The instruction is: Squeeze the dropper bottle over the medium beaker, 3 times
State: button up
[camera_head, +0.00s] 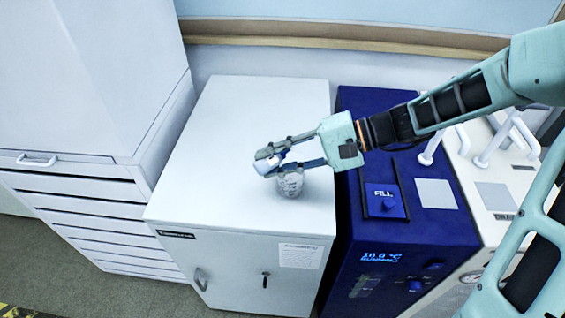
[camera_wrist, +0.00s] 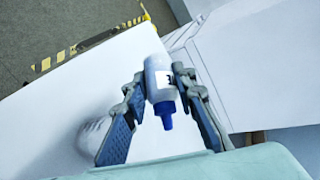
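The dropper bottle (camera_wrist: 159,80) is white with a dark-marked label and a blue tip that points toward the bottom of the wrist view. My gripper (camera_wrist: 160,92) has its fingers on both sides of the bottle and holds it in the air. In the head view, my gripper (camera_head: 270,161) is above the white cabinet top, with the bottle (camera_head: 263,166) at its fingertips. A beaker (camera_head: 291,186) with clear walls and markings stands upright on the cabinet top, just below the gripper. In the wrist view the beaker (camera_wrist: 92,135) is left of the bottle, partly hidden by a finger.
The white cabinet top (camera_head: 240,115) is otherwise clear. A blue unit (camera_head: 385,230) with a FILL panel and a temperature display stands close on the right. A tall white drawer cabinet (camera_head: 90,90) stands on the left. A wall with a wooden rail runs behind.

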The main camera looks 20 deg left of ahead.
jog(key=shift+f+g+y, duration=0.1)
jog(key=shift+g+y, duration=0.2)
jog(key=shift+y, duration=0.1)
jog(key=shift+f+m+g+y+b, duration=0.5)
jog(key=shift+f+b, duration=0.25)
jog(key=shift+b, duration=0.2)
jog(key=shift+w+f+y, duration=0.1)
jog(key=shift+y, duration=0.2)
jog(key=shift+r+m+y, duration=0.3)
jog(key=shift+r+m, duration=0.1)
jog(key=shift+r, duration=0.1)
jog(key=shift+w+d+r+m+g+y, duration=0.2)
jog(key=shift+m+g+y, duration=0.1)
jog(key=shift+o, duration=0.3)
jog(key=shift+f, duration=0.15)
grip_shut()
